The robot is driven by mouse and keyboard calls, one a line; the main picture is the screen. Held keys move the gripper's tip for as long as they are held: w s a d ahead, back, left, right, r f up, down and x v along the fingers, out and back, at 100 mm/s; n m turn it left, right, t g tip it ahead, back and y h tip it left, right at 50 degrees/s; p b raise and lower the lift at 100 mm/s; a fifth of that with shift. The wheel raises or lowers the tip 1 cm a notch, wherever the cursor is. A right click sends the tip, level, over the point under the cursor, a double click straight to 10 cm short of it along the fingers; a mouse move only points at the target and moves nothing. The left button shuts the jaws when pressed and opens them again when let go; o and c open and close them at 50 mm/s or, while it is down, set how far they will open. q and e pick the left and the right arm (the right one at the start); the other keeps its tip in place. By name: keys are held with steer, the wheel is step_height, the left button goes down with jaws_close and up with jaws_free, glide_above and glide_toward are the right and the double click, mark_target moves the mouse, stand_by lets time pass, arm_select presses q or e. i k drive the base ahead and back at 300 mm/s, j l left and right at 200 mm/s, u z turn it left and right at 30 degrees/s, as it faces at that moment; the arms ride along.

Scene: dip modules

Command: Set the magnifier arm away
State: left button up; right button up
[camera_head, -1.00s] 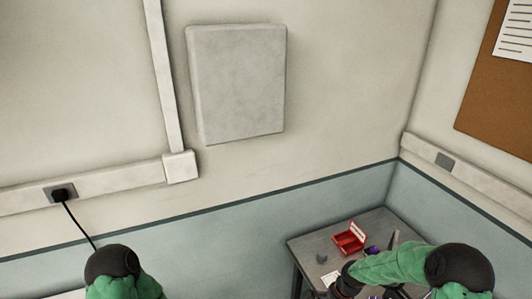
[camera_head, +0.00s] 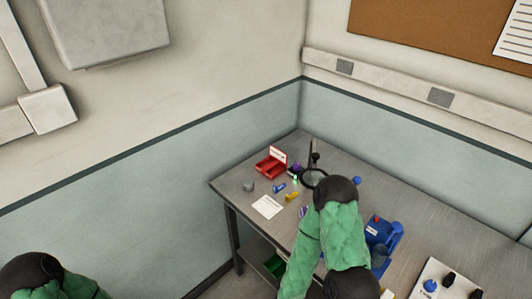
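The magnifier arm (camera_head: 313,176) stands on the grey workbench (camera_head: 340,166) near its back corner, with a round dark-rimmed lens and a thin upright post behind it. My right arm, in a green sleeve, reaches over the bench just in front of the magnifier. My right gripper is hidden behind that arm, so I cannot see whether it touches anything. Only the upper part of my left arm shows at the lower left; my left gripper is out of view.
A red open box (camera_head: 270,168), a white card (camera_head: 267,207) and small coloured parts lie on the bench's left end. A blue device (camera_head: 380,232) stands right of my arm, with a white board (camera_head: 440,283) at lower right. A green bin (camera_head: 274,265) sits below.

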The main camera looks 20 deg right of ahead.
mark_target(315, 156)
steer(key=z, duration=1.15)
